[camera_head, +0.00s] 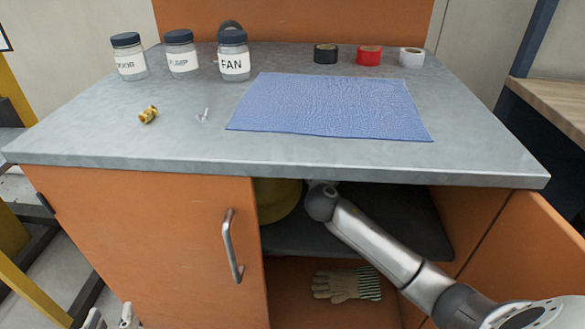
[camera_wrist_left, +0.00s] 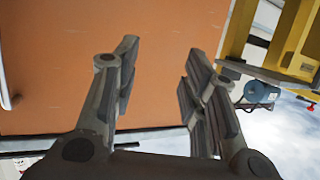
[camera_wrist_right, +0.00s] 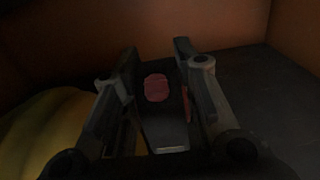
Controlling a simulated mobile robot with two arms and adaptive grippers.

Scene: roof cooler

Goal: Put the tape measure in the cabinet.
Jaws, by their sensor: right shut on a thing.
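The orange cabinet (camera_head: 150,245) stands under a grey worktop; its right side is open and shows a dark shelf (camera_head: 390,215). My right arm reaches into this opening, and its gripper is hidden there in the head view. In the right wrist view my right gripper (camera_wrist_right: 157,62) is shut on a dark thing with a reddish patch, seemingly the tape measure (camera_wrist_right: 156,88), inside the cabinet. Whether it touches the shelf I cannot tell. My left gripper (camera_head: 110,318) is low in front of the cabinet's left side; the left wrist view shows it open and empty (camera_wrist_left: 155,75).
A yellow rounded thing (camera_head: 277,198) sits on the shelf at left, also in the right wrist view (camera_wrist_right: 45,130). Gloves (camera_head: 345,284) lie below. The worktop holds labelled jars (camera_head: 182,60), tape rolls (camera_head: 369,56), a blue cloth (camera_head: 330,105) and a brass fitting (camera_head: 149,115).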

